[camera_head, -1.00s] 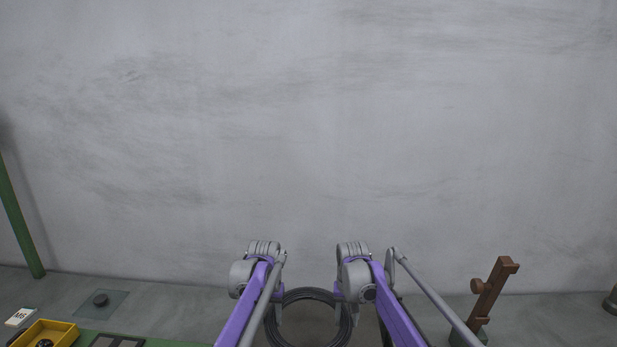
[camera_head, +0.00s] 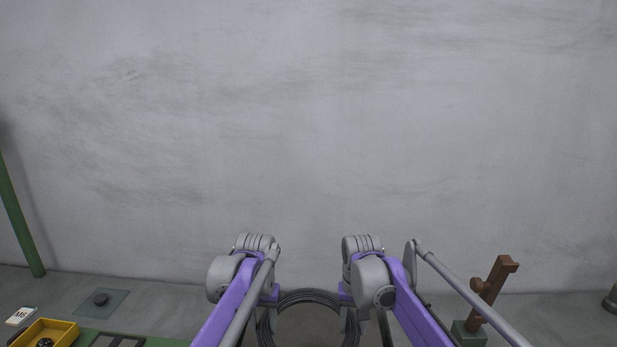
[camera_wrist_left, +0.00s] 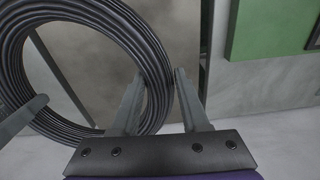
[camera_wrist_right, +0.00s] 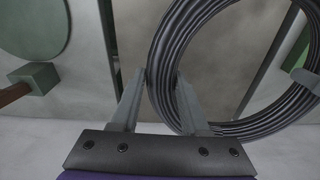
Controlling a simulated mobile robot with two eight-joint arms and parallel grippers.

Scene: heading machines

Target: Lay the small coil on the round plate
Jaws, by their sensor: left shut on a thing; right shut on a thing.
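A dark wire coil (camera_head: 308,296) hangs between my two grippers, its lower part cut off by the head view's bottom edge. My left gripper (camera_head: 268,316) is shut on its left side; in the left wrist view the coil (camera_wrist_left: 155,70) passes between the fingers (camera_wrist_left: 158,88). My right gripper (camera_head: 349,316) is shut on its right side; in the right wrist view the coil (camera_wrist_right: 160,60) runs between the fingers (camera_wrist_right: 161,85). A round grey-green disc (camera_wrist_right: 32,22), perhaps the round plate, shows in the right wrist view, apart from the coil.
A brown post (camera_head: 494,285) on a green block (camera_head: 468,334) stands right of my right arm. A yellow tray (camera_head: 52,331), an M6 card (camera_head: 20,316) and a flat pad with a dark piece (camera_head: 101,300) lie at lower left. A grey wall (camera_head: 310,120) is behind.

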